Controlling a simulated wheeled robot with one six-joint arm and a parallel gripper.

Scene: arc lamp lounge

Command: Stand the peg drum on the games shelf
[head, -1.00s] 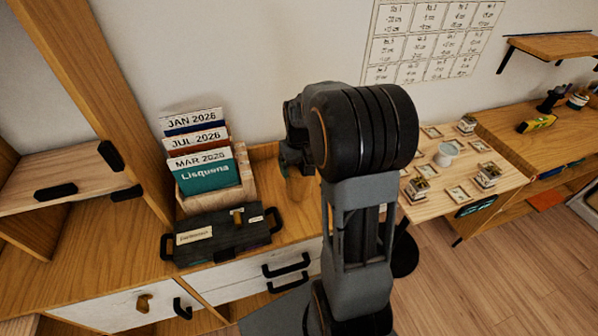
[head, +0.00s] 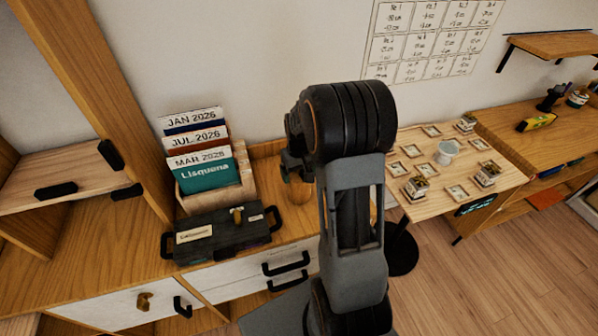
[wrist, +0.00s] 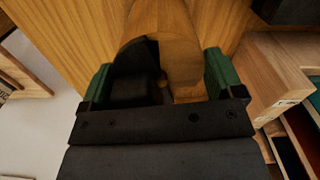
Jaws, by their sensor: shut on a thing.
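My gripper (wrist: 165,90) is shut on a rounded wooden thing (wrist: 167,35), which I take for the peg drum. It sits between the green-sided jaws, and its lower part is hidden by the gripper. In the head view, my gripper (head: 291,168) is at the back of the wooden cabinet top, right of the calendar box, with the wooden thing (head: 298,191) showing just below it. I cannot tell whether it touches the top. A wooden wall shelf (head: 552,46) is at the upper right; no label marks which shelf is the games shelf.
A wooden box of calendar cards (head: 209,166) and a dark handled case (head: 222,235) stand left of my gripper. A board (head: 413,152) with square frames, small plants and a white pot (head: 447,151) is to the right. A low unit (head: 560,135) stands farther right.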

